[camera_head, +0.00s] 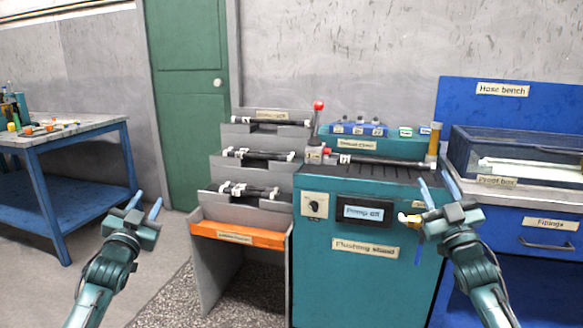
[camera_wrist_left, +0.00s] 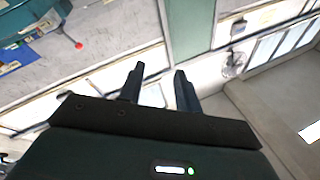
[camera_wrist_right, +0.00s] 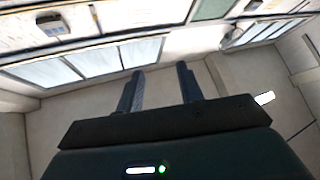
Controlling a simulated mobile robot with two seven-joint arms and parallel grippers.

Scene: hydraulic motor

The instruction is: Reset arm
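My left gripper (camera_head: 146,207) is raised at the lower left of the head view, in front of the floor and apart from everything. Its two fingers stand apart with nothing between them, as the left wrist view (camera_wrist_left: 155,88) also shows. My right gripper (camera_head: 434,188) is raised in front of the right edge of the green flushing stand (camera_head: 365,275). Its fingers are apart and empty in the right wrist view (camera_wrist_right: 160,88). Both wrist views look up at walls, windows and ceiling.
A grey rack (camera_head: 215,275) with several black hoses stands left of the flushing stand. A lever with a red knob (camera_head: 318,105) rises from the stand. The blue hose bench (camera_head: 455,90) with a proof box (camera_head: 470,150) is at right. A blue table (camera_head: 50,195) stands at left.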

